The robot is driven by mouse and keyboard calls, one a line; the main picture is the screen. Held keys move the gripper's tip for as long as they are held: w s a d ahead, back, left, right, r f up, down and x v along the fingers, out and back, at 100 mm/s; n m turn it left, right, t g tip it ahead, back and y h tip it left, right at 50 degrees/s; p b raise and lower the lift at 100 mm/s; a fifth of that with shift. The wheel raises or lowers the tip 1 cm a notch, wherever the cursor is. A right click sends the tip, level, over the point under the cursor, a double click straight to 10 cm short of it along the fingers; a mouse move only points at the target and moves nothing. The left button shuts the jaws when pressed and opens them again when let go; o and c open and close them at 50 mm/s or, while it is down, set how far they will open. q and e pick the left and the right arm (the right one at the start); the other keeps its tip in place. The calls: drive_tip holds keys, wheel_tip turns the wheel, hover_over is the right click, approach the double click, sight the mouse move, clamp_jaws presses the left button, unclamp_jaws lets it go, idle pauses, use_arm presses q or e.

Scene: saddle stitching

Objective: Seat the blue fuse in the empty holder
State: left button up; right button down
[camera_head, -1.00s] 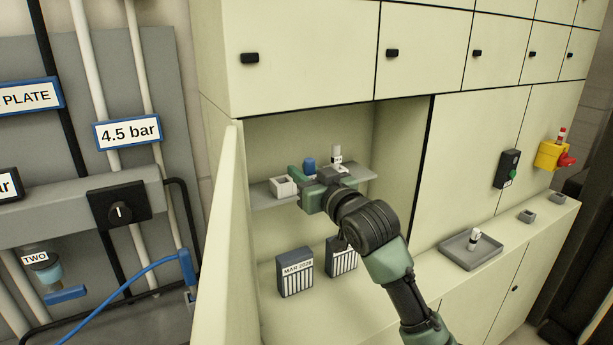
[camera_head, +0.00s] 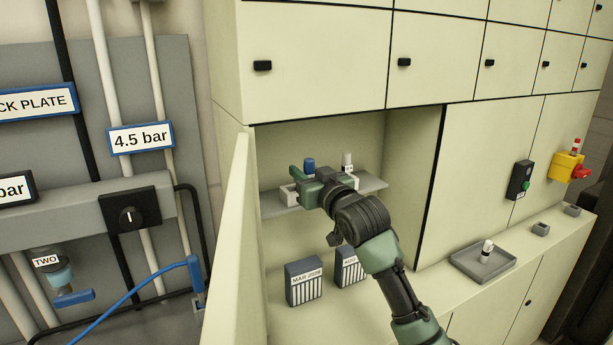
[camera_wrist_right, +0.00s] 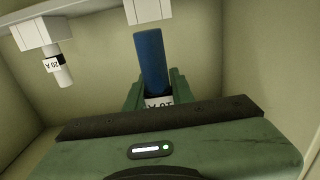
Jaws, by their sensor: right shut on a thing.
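The blue fuse (camera_head: 309,165) stands above the shelf inside the open cabinet bay. My right gripper (camera_head: 308,181) is shut on it; in the right wrist view the blue fuse (camera_wrist_right: 151,62) sits between the fingers, its white label partly hidden and upside down. The empty holder (camera_head: 288,195), a pale block, is on the shelf left of the gripper and partly covered by it. A pale block also shows at the top edge of the wrist view (camera_wrist_right: 147,10), apart from the fuse. My left gripper is not in view.
A white fuse (camera_head: 347,162) stands on the shelf (camera_head: 372,183), right of the gripper. Labelled boxes (camera_head: 304,282) stand below the shelf. The open door (camera_head: 238,240) bounds the bay at left. A grey tray (camera_head: 482,264) with a white fuse lies on the right counter.

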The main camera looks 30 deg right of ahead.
drive_tip(key=shift+w+d+b, duration=0.15)
drive_tip(key=shift+w+b, duration=0.25)
drive_tip(key=shift+w, duration=1.9)
drive_tip(key=shift+w+d+b, duration=0.1)
drive_tip(key=shift+w+b, duration=0.3)
drive_tip(key=shift+w, duration=1.9)
drive_tip(key=shift+f+b, duration=1.1)
drive_tip(key=shift+f, duration=0.75)
drive_tip(key=shift+f, duration=0.1)
drive_tip(key=c, duration=1.1)
unclamp_jaws()
drive_tip(key=shift+s+a+b, duration=0.15)
drive_tip(key=shift+s+b, duration=0.6)
drive_tip(key=shift+s, duration=1.2)
drive_tip(key=shift+s+a+b, duration=0.1)
drive_tip(key=shift+s+b, duration=0.6)
drive_tip(key=shift+s, duration=1.25)
